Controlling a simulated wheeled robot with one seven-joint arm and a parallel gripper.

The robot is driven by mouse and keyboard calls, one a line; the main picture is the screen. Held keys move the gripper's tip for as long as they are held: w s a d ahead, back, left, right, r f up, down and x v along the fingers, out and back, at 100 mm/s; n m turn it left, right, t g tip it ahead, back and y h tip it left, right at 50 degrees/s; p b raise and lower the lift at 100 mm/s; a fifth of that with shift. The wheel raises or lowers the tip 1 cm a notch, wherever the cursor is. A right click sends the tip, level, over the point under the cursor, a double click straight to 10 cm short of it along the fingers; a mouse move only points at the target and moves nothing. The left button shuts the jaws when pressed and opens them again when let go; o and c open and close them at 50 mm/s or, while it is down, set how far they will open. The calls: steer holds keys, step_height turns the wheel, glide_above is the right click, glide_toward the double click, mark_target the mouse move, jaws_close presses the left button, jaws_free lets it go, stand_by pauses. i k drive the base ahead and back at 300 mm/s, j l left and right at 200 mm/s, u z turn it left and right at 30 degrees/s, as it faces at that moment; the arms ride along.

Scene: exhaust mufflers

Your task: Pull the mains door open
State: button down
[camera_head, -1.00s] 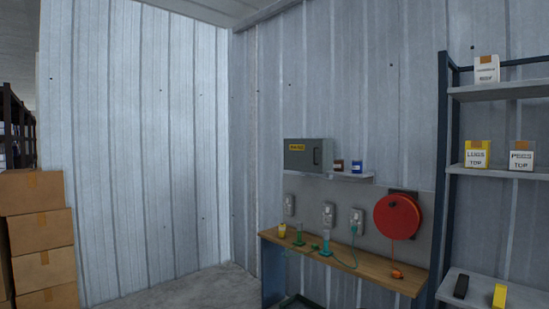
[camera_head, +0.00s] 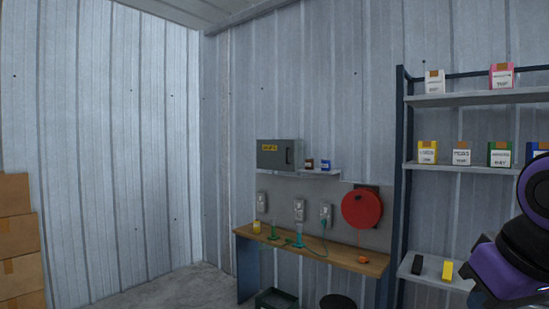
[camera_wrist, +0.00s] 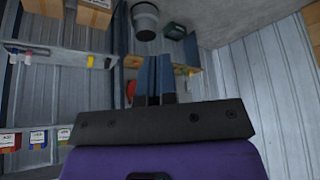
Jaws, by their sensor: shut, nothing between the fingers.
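The mains box is a grey wall cabinet (camera_head: 280,154) with a yellow label and a dark handle (camera_head: 288,155) on the right of its door. Its door looks closed. It stands at the left end of a small wall shelf above the wooden bench. My gripper (camera_wrist: 154,58) shows in the wrist view with its two dark blue fingers together and nothing between them. It is well away from the cabinet. In the head view only purple and black parts of my arm show at the right edge; the fingers are out of frame.
The wooden bench (camera_head: 315,250) holds green items, a yellow cup and an orange plug. A red reel (camera_head: 361,208) hangs at its right. A rack (camera_head: 470,168) with boxes stands further right. A green crate (camera_head: 276,299) and black bin (camera_head: 338,301) are below. Cardboard boxes (camera_head: 20,240) stand left.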

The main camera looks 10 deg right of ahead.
mark_target(279, 154)
steer(key=i, duration=1)
steer(key=j+u, duration=0.05)
